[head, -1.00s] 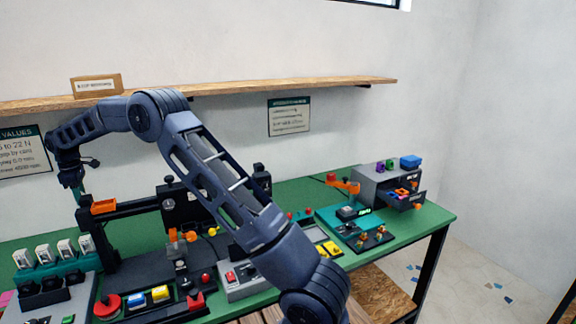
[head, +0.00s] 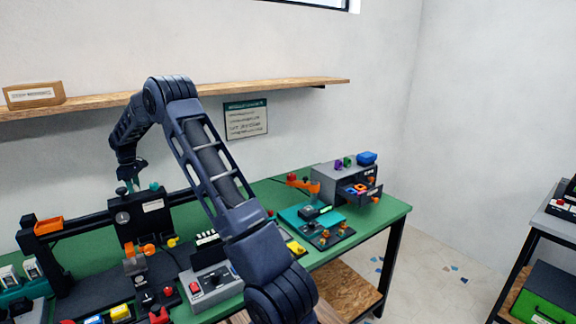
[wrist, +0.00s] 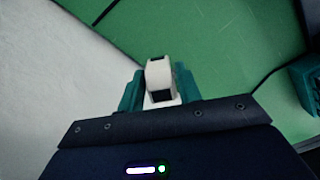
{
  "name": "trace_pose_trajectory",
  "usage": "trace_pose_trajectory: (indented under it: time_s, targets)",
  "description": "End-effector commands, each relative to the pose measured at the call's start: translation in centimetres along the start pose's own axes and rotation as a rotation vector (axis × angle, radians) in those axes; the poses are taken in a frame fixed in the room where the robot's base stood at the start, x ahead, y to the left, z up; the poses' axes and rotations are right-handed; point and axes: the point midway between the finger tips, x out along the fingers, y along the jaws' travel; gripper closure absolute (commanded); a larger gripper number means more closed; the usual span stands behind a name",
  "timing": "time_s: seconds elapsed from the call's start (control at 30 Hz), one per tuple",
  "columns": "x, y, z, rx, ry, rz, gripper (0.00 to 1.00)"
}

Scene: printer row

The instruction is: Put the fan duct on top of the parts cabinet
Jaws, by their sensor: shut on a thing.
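My gripper (head: 138,187) is raised over the left part of the green bench, just above a black printer frame in the head view. In the wrist view its teal fingers (wrist: 160,88) are shut on a small white and black piece, which I take as the fan duct (wrist: 159,71). The parts cabinet (head: 328,182) is a grey box at the bench's far right end, well to the right of my gripper. A drawer stands open at its front with small coloured parts inside.
Purple, green and blue (head: 367,158) items stand on the cabinet top, with little bare room between. An orange arm-like fixture (head: 303,184) and a teal tray (head: 306,216) are left of it. A wooden shelf (head: 200,98) runs along the wall. A cart (head: 553,222) stands far right.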

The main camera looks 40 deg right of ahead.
Motion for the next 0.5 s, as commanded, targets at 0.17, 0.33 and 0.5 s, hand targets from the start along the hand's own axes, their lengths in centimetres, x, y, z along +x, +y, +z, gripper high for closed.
trace_pose_trajectory:
  time_s: [0.17, 0.33, 0.5]
  targets:
    - [0.2, 4.8, 6.3, 0.122, -0.001, 0.0, 0.87]
    - [0.0, 8.2, 11.6, 0.217, 0.001, 0.0, 0.87]
    - [-0.5, 11.0, 16.9, 0.302, 0.0, 0.001, 0.87]
